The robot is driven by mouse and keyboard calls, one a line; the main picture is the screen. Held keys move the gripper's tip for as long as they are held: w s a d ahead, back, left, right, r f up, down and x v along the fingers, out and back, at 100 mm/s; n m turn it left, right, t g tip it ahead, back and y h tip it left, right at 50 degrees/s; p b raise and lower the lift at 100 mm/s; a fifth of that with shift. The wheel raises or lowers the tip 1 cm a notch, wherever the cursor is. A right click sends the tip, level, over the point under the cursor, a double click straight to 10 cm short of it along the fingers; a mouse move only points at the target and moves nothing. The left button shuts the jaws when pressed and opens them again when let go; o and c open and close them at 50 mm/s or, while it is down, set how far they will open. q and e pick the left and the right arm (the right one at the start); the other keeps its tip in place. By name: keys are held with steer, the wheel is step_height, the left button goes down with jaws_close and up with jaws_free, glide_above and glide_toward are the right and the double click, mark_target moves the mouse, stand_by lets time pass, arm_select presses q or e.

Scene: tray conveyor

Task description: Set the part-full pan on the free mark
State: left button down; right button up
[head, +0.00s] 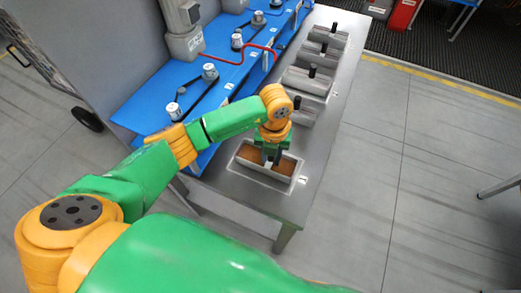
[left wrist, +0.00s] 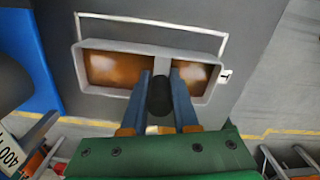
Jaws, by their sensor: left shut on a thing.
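The part-full pan (head: 239,167) is a grey rectangular pan with brown contents and a black upright knob at its middle. It is near the front end of the grey table. My left gripper (head: 272,157) is over the pan. In the left wrist view the two fingers (left wrist: 161,100) are shut on the black knob (left wrist: 160,88) of the pan (left wrist: 217,75). A white rectangular outline (left wrist: 150,19), the mark, shows around the pan, with a wider gap on its far side. I cannot tell whether the pan touches the table. My right gripper is out of view.
Several grey pans with black knobs, such as the nearest (head: 304,116), stand in a row farther along the grey table (head: 335,105). A blue surface (head: 165,95) with small canisters lies to the left. Open floor is to the right.

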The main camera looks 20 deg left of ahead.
arm_select(q)
steer(key=shift+w+a, duration=0.15)
steer(key=shift+a, duration=0.3)
steer(key=c, duration=0.9)
jaws_free()
steer(key=shift+o, duration=1.1)
steer(key=shift+d+r, duration=0.1)
steer(key=shift+d, duration=0.2)
steer(key=shift+s+d, duration=0.2)
steer(key=shift+d, duration=0.1)
steer(key=shift+a+r, duration=0.1)
steer(key=shift+a, duration=0.15)
step_height(320, 180, up, 11)
steer(key=shift+r+b, duration=0.1)
steer(key=shift+b, duration=0.25)
steer(key=shift+r, duration=0.35)
